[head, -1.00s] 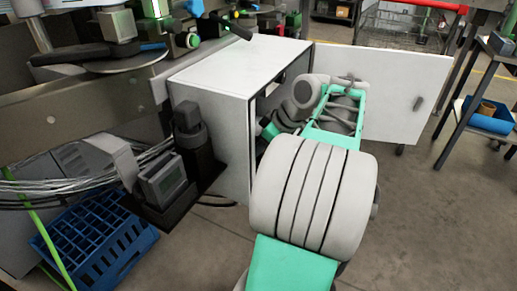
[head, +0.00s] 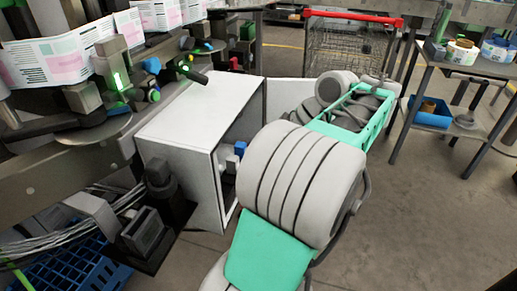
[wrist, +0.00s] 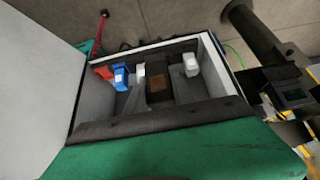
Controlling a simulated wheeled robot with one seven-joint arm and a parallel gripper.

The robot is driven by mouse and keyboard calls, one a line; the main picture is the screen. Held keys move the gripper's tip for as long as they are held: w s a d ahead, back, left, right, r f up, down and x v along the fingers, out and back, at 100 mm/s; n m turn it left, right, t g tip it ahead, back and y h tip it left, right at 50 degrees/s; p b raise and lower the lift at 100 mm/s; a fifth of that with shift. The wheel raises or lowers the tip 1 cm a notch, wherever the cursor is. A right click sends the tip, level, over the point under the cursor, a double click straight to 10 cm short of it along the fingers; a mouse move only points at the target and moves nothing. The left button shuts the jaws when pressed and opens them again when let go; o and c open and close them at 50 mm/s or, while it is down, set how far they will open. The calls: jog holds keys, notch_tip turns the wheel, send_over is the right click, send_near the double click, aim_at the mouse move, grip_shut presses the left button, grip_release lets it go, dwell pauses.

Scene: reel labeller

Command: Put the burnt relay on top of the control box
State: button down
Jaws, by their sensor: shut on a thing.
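The control box is a white cabinet with a flat, bare top (head: 205,105) left of my arm in the head view. Its front is open, and its door (head: 290,95) is swung out behind my arm. In the wrist view my gripper (wrist: 160,78) is shut on the burnt relay (wrist: 160,92), a dark block with a brown scorched face. The gripper faces the open box (wrist: 215,50), with the relay in front of its opening; the exact gap is unclear. My arm hides gripper and relay in the head view.
Inside the box are a blue relay (wrist: 121,78), a red one (wrist: 103,71) and a pale one (wrist: 190,64). The labelling machine (head: 110,85) stands close left of the box. A cart (head: 350,50) and a shelf table (head: 465,80) stand behind right.

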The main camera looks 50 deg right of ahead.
jog(key=shift+r+p, duration=3.2)
jog(key=shift+r, duration=0.15)
jog(key=shift+f, duration=0.1)
jog(key=shift+w, duration=0.1)
jog(key=w+a+r+p, duration=0.3)
jog(key=a+r+p, duration=0.4)
jog(key=r, duration=0.4)
jog(key=w+a+r+p, duration=0.2)
jog(key=a+r+p, duration=0.3)
jog(key=r+p, duration=0.45)
jog(key=b, duration=0.1)
send_near(194, 105)
jog(key=shift+w+a+f, duration=0.1)
jog(key=shift+w+a, duration=0.4)
jog(key=shift+w, duration=0.4)
notch_tip(194, 105, down, 3)
jog(key=shift+w+d+r, duration=0.1)
jog(key=shift+w+d, duration=0.05)
jog(key=shift+f, duration=0.3)
